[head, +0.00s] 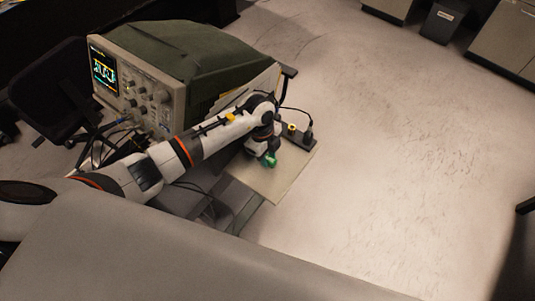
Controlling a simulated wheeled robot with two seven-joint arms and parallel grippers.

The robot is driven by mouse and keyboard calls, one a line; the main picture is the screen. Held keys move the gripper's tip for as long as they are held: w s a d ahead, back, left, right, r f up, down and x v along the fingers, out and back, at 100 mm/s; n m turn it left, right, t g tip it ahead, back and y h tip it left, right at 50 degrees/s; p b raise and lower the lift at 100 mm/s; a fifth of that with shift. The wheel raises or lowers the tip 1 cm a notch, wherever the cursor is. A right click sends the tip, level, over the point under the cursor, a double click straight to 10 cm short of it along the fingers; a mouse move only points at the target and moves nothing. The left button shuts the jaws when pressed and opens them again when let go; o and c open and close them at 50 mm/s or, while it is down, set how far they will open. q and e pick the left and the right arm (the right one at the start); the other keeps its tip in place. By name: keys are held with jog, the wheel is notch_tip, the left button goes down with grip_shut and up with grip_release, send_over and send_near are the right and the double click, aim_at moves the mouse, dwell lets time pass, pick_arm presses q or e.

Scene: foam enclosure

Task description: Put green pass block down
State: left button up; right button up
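The green pass block (270,161) is a small bright green piece over the pale board (272,185) near the middle of the head view. My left gripper (265,156) reaches in from the left and points down, with the block at its fingertips. It looks shut on the block, though the fingers are small and partly hidden by the wrist. I cannot tell whether the block touches the board. My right gripper is not in view.
An oscilloscope (140,88) with a lit screen stands behind my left arm. A dark strip (301,139) with a yellow piece (292,128) and a cable lies along the board's far edge. A grey surface (170,258) fills the front. Open floor (410,150) lies to the right.

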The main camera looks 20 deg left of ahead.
pick_arm(q)
jog(key=shift+o, duration=1)
jog(key=shift+r, duration=0.25)
notch_tip(320, 180, up, 12)
jog(key=a+b, duration=0.1)
jog(key=shift+w+a+f, duration=0.15)
jog(key=shift+w+a, duration=0.1)
jog(key=shift+a, duration=0.1)
